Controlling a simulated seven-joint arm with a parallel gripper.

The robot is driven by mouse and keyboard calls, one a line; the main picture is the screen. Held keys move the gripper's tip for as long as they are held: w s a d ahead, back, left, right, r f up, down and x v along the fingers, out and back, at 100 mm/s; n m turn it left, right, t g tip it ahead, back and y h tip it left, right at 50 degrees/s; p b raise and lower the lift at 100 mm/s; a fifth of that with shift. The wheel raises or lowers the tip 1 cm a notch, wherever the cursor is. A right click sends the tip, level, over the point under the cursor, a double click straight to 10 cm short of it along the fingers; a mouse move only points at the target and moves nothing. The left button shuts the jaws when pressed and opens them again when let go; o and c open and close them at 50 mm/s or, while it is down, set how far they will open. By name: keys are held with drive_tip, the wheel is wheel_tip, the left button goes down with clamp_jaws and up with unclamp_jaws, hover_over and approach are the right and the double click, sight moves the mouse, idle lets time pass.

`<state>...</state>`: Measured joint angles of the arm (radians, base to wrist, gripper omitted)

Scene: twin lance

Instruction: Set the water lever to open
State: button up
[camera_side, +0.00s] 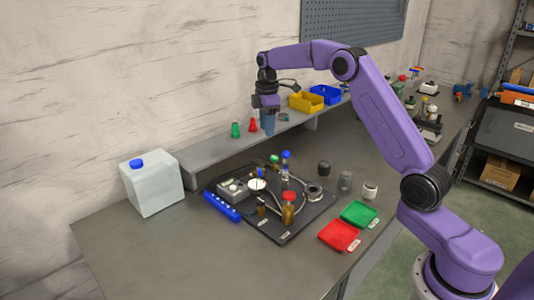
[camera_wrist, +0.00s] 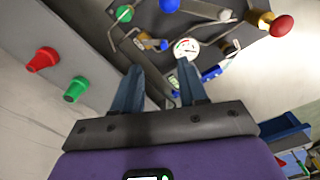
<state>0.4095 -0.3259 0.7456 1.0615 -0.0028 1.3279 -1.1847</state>
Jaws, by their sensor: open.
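My gripper (camera_side: 268,123) hangs fingers down above the back shelf in the side view, apart from the apparatus board. Its two blue-grey fingers (camera_wrist: 160,88) stand apart in the wrist view with nothing between them. The dark board (camera_side: 305,215) lies on the bench and carries a blue-topped part (camera_side: 286,156), a green knob (camera_side: 274,159), a red knob (camera_side: 289,196) and a round white gauge (camera_side: 257,184). The wrist view also shows the green knob (camera_wrist: 124,13), the gauge (camera_wrist: 187,48) and the red knob (camera_wrist: 282,25). Labels are too small to read, so I cannot tell which part is the water lever or its setting.
A jug with a blue cap (camera_side: 153,185) stands left. Red and green cones (camera_side: 253,125) stand on the shelf, with yellow (camera_side: 306,102) and blue bins (camera_side: 325,94) to their right. Red (camera_side: 339,235) and green trays (camera_side: 359,214) lie by the board. The front-left bench is clear.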

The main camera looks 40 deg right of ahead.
drive_tip(key=s+a+r, duration=0.2)
drive_tip(key=s+a, duration=0.6)
drive_tip(key=s+a+r, duration=0.2)
drive_tip(key=s+a, duration=0.7)
drive_tip(key=shift+s+a, duration=0.2)
drive_tip(key=shift+a, duration=0.1)
drive_tip(key=n+h, duration=0.5)
drive_tip(key=n, duration=0.2)
hover_over(259, 171)
drive_tip(key=a, duration=0.7)
wheel_tip(259, 171, down, 3)
drive_tip(key=shift+t+y, duration=0.3)
drive_tip(key=x, duration=1.1)
drive_tip(key=s+x, duration=0.1)
drive_tip(key=x, duration=0.5)
drive_tip(key=shift+w+d+f, duration=0.1)
drive_tip(key=shift+d+f, duration=0.1)
drive_tip(key=shift+d, duration=0.05)
